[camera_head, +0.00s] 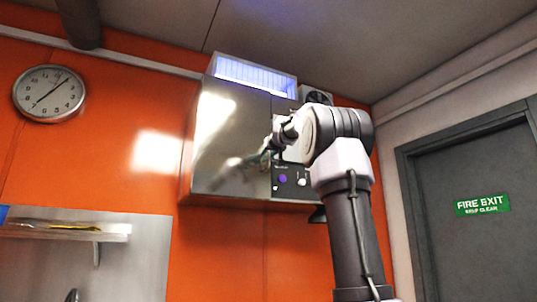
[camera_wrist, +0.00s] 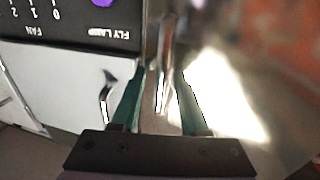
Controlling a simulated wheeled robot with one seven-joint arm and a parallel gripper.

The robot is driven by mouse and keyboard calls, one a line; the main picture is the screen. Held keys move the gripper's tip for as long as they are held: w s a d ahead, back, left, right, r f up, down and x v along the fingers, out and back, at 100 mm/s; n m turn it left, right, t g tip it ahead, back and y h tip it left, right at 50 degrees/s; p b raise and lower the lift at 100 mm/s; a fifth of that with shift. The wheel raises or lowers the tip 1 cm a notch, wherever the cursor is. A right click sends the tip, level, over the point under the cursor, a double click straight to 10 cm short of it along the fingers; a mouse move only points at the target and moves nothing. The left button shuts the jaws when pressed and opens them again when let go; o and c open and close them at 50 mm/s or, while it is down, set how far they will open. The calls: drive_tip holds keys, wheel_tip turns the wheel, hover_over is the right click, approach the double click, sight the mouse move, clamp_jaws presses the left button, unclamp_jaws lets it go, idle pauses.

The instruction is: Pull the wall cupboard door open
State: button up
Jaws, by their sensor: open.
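The wall cupboard (camera_head: 226,130) is a shiny steel box on the orange wall, left of my arm in the head view. Its steel door also fills the right of the wrist view (camera_wrist: 238,100), with a bright glare on it. A vertical metal bar handle (camera_wrist: 166,45) stands at the door's edge. My gripper (camera_wrist: 161,76) is open, with one teal finger on each side of the bar; I cannot tell whether they touch it. In the head view my gripper (camera_head: 268,150) is at the door's right edge, small and partly hidden by my wrist. The door looks shut.
A dark switch panel (camera_head: 291,181) adjoins the cupboard on the right; its fan and fly lamp labels appear upside down in the wrist view (camera_wrist: 75,22). A lit fly lamp (camera_head: 254,76) sits above. A shelf (camera_head: 65,232) is lower left; a grey fire exit door (camera_head: 470,245) is right.

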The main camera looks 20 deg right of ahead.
clamp_jaws()
idle(1.4)
